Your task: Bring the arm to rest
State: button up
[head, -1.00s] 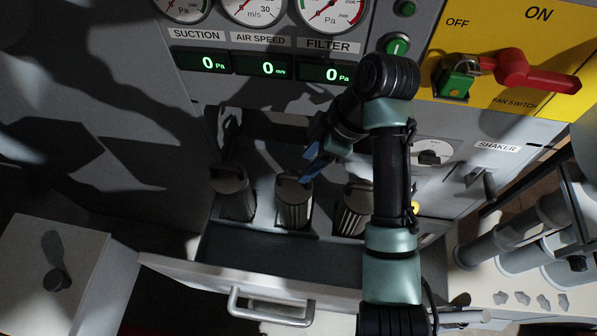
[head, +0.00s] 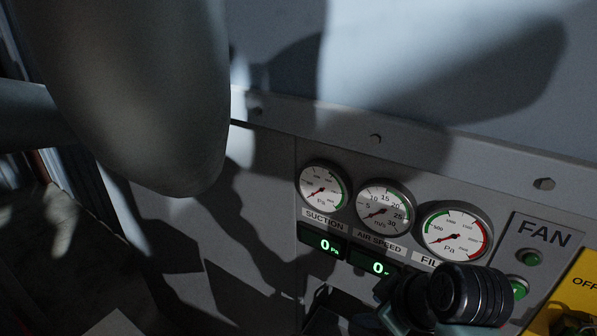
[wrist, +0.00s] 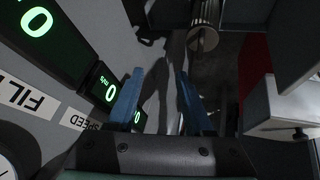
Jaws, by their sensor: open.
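My gripper (wrist: 158,72) shows in the wrist view with two blue fingers spread apart. Nothing is between them. It hangs in front of the grey panel with the green digital displays. The dark rounded joint of my arm (head: 468,292) shows at the lower right of the head view, below the dials. The gripper itself is out of the head view.
The suction dial (head: 323,189), air speed dial (head: 384,207) and filter dial (head: 456,232) sit on the panel. A large grey rounded duct (head: 150,90) fills the upper left. A ribbed cylinder (wrist: 203,30) and a white box (wrist: 262,108) lie beyond the fingers.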

jog(key=w+a+r+m+t+h, duration=0.15)
jog(key=a+r+m+t, duration=0.35)
jog(key=r, duration=0.6)
jog(key=w+a+r+m+t+h, duration=0.1)
jog(key=w+a+r+m+t, duration=0.15)
jog(key=a+r+t, duration=0.5)
jog(key=s+r+t, duration=0.4)
jog(key=s+r, duration=0.3)
jog(key=r, duration=0.7)
jog(key=s+r+m+t+b, duration=0.1)
jog(key=s+r+t, duration=0.3)
jog(key=r, duration=1)
jog(key=s, duration=0.3)
jog(key=shift+a+t, duration=0.15)
jog(key=shift+t, duration=0.2)
jog(key=shift+f, duration=0.1)
